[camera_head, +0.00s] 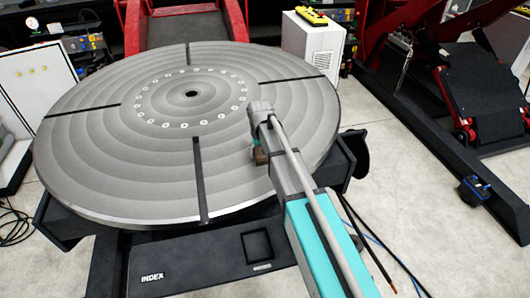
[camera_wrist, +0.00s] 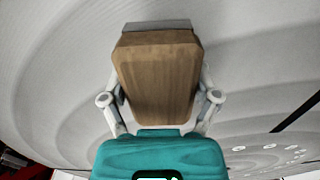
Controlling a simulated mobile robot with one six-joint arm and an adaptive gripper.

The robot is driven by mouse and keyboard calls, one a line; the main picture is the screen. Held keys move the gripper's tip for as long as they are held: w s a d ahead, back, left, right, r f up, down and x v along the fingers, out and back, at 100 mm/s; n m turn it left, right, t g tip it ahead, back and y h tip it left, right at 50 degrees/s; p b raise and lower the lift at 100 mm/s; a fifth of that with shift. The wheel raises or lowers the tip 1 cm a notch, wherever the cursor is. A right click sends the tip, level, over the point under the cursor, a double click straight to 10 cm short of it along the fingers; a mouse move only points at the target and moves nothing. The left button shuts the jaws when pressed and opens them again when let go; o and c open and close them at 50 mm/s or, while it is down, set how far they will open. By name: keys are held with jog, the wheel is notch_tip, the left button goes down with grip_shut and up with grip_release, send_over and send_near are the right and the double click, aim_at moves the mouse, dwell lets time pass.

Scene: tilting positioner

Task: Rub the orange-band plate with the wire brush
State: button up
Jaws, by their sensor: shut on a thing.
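My gripper (camera_wrist: 160,98) is shut on the wire brush (camera_wrist: 157,70), which shows in the wrist view as a brown wooden block with a grey strip at its far end. In the head view my gripper (camera_head: 256,143) is at the right part of the round grey turntable, mostly hidden by my arm, with a small brown bit of the brush showing. The brush is over the turntable's surface; I cannot tell whether it touches. No plate with an orange band can be made out in either view.
The ridged turntable (camera_head: 110,150) has dark slots and a ring of small holes around its centre. Its dark base (camera_head: 190,262) is marked INDEX. A white cabinet (camera_head: 313,45) stands behind at right, red machinery (camera_head: 425,30) farther right. Cables lie on the floor.

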jog(key=shift+s+a, duration=0.1)
jog(key=shift+a, duration=0.15)
jog(key=shift+r, duration=0.1)
jog(key=shift+r+p, duration=2.95)
jog(key=shift+p, duration=0.05)
jog(key=shift+r+p, duration=1.5)
jog(key=shift+p, duration=0.05)
